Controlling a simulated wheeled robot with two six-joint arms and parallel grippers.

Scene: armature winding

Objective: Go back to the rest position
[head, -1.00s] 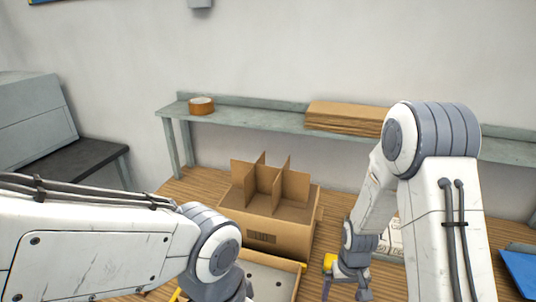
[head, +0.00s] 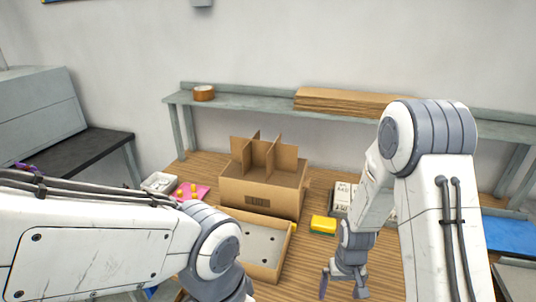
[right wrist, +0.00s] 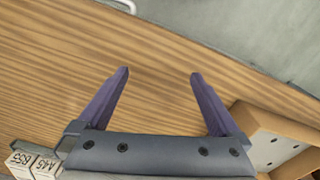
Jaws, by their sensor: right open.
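My right gripper (head: 345,284) is over the bare wood table, to the right of the shallow cardboard tray. In the right wrist view its two purple-grey fingers (right wrist: 158,80) are spread with nothing between them. My left arm comes in from the left, and its gripper is hidden below the frame edge. The divided cardboard box (head: 262,195) stands upright on the table (head: 310,262), its divider panels sticking up. The shallow tray (head: 265,272) with a grey perforated insert lies in front of it and also shows in the right wrist view (right wrist: 258,122).
A yellow and green block (head: 323,225) sits right of the tray. White labelled boxes (head: 342,195) stand behind my right arm. A pink item (head: 200,192) and a white bin (head: 158,182) are at left. The shelf behind holds tape (head: 204,93) and flat cardboard (head: 350,102).

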